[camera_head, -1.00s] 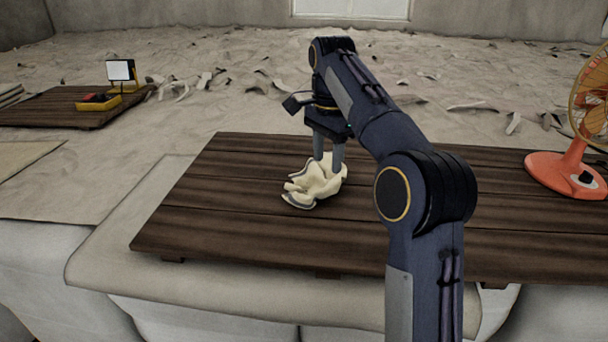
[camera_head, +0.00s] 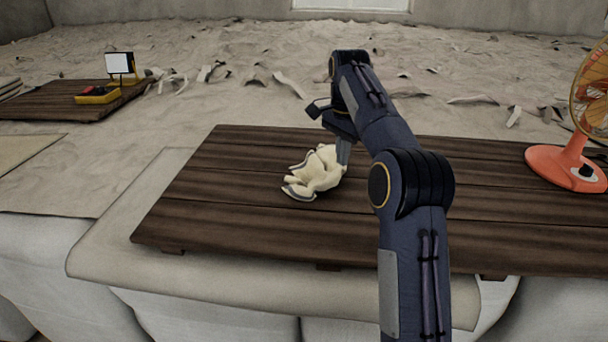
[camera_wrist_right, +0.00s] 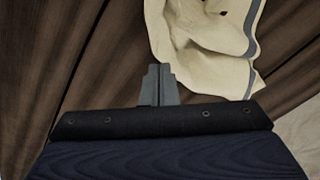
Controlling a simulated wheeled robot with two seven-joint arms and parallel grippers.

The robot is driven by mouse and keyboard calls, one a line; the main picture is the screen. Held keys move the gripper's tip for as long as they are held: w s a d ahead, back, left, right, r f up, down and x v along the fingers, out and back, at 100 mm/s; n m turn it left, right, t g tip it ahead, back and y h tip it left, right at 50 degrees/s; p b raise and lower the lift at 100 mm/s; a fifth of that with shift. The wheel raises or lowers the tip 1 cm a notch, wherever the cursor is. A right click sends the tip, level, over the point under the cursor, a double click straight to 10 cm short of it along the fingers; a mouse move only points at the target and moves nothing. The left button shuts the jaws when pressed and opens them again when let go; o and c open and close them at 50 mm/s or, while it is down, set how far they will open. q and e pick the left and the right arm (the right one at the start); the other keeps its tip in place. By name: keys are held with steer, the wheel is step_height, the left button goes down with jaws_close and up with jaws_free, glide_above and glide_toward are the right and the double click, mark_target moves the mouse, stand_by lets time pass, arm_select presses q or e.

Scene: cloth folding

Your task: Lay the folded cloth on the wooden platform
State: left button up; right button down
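The cream cloth (camera_head: 316,172) with dark edging lies crumpled in a loose bundle on the dark wooden platform (camera_head: 230,215), left of its middle. My right gripper (camera_head: 343,152) is low over the platform at the cloth's right side. In the right wrist view, its fingers (camera_wrist_right: 160,84) are together with no gap, and the cloth (camera_wrist_right: 208,45) lies just beyond and right of the fingertips. No fabric shows between them; whether the tips touch the cloth is unclear. My left gripper is not in view.
An orange fan (camera_head: 565,165) stands at the platform's right end. A second low wooden platform (camera_head: 50,105) at the left back holds a yellow work lamp (camera_head: 98,96). The main platform's left and front boards are bare. A light mat (camera_head: 120,235) lies under it.

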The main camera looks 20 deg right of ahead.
steer(key=shift+f, duration=0.3)
steer(key=shift+f, duration=0.1)
step_height(320, 180, down, 5)
steer(key=b, duration=0.3)
stand_by(0.4)
step_height(320, 180, up, 9)
steer(key=p, duration=0.9)
